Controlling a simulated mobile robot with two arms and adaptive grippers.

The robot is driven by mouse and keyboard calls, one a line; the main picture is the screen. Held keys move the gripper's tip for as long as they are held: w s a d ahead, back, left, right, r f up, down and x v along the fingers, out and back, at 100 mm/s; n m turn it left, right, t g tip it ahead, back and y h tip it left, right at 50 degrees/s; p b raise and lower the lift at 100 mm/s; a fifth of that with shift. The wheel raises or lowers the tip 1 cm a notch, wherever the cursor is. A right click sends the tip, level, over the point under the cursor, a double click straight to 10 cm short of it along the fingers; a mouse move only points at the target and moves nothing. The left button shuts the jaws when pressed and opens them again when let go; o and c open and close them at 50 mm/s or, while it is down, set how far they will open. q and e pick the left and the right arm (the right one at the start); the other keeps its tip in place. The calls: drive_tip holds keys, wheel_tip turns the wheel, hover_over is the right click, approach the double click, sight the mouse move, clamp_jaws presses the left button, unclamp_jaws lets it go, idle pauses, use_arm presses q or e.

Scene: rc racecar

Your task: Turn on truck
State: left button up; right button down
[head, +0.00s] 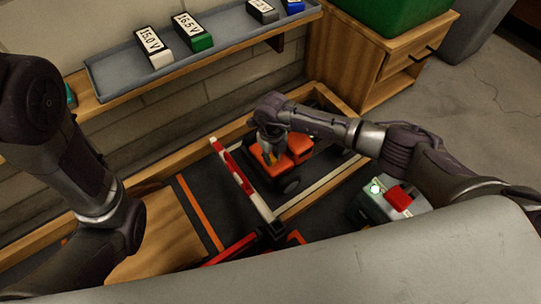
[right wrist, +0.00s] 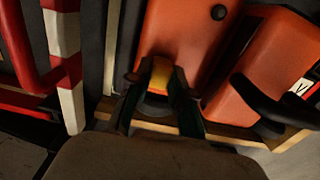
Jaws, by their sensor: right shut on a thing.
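The orange truck (head: 299,144) stands in the wood-edged track area. Its orange body also fills the top of the right wrist view (right wrist: 185,35). My right gripper (head: 268,153) reaches down onto the truck. In the right wrist view its fingers (right wrist: 160,78) are shut around a small yellow part (right wrist: 161,75) at the edge of the orange body. I cannot tell whether this part is a switch or something else, as the fingers cover much of it. My left arm stands at the left, and its gripper is out of view.
A red-and-white striped barrier (head: 232,167) stands left of the truck. A grey box with a red switch and green light (head: 399,198) lies to the right. A shelf tray (head: 110,75) holds several labelled batteries. A wooden cabinet (head: 352,70) is behind.

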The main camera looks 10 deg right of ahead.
drive_tip(key=shift+w+d, duration=0.25)
drive_tip(key=shift+d, duration=0.3)
drive_tip(key=shift+w+d, duration=0.2)
drive_tip(key=shift+d, duration=0.35)
drive_tip(key=c, duration=1)
unclamp_jaws()
wheel_tip(320, 180, up, 12)
